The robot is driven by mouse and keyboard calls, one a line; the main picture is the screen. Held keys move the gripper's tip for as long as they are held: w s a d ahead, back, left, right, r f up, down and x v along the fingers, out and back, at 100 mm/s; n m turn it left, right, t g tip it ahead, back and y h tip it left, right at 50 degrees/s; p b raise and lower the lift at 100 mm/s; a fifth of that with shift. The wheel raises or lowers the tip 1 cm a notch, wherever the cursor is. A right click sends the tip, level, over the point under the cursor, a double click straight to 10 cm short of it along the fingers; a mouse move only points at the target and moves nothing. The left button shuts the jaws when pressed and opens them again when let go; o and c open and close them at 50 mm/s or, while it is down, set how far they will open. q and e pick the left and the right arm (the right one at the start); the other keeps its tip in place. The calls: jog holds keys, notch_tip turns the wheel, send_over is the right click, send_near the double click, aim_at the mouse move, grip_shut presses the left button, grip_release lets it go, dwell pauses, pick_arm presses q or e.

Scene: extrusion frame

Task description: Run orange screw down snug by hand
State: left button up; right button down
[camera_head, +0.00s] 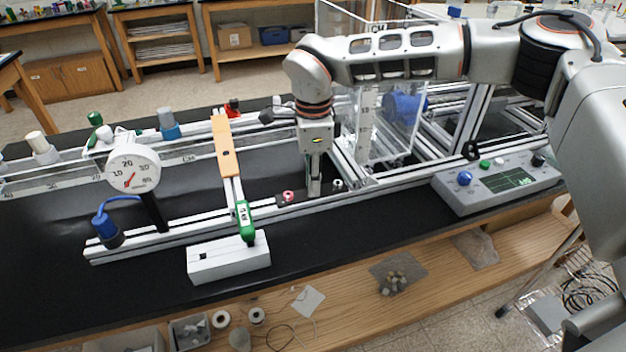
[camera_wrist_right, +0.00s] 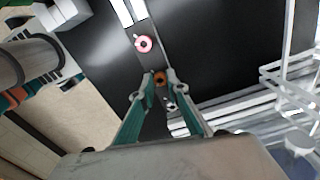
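The orange screw (camera_wrist_right: 160,78) sits on a dark strip in the right wrist view, between my right fingertips. My right gripper (camera_wrist_right: 160,75) points down with both fingertips close against the screw's sides and looks shut on it. In the head view my right gripper (camera_head: 314,190) stands upright over the dark strip (camera_head: 298,198) on the front rail, and its fingers hide the screw. A pink-red knob (camera_head: 288,196) lies to its left and a pale knob (camera_head: 337,185) to its right. My left gripper is not in view.
A clear panel box (camera_head: 385,130) stands close behind my right gripper. A grey control box (camera_head: 496,182) is to the right. A round dial gauge (camera_head: 134,168), an orange bar (camera_head: 224,146) and a white block (camera_head: 228,262) are to the left. The black bench front (camera_head: 350,225) is clear.

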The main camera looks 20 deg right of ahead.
jog(key=shift+m, duration=0.3)
jog(key=m, duration=0.2)
jog(key=shift+m, duration=0.4)
jog(key=m, duration=0.3)
jog(key=shift+m, duration=0.4)
jog(key=m, duration=0.4)
jog(key=shift+w, duration=0.1)
jog(key=shift+r+m, duration=0.1)
jog(key=shift+m, duration=1.1)
jog(key=c, duration=2)
grip_release()
jog(key=shift+o, duration=0.2)
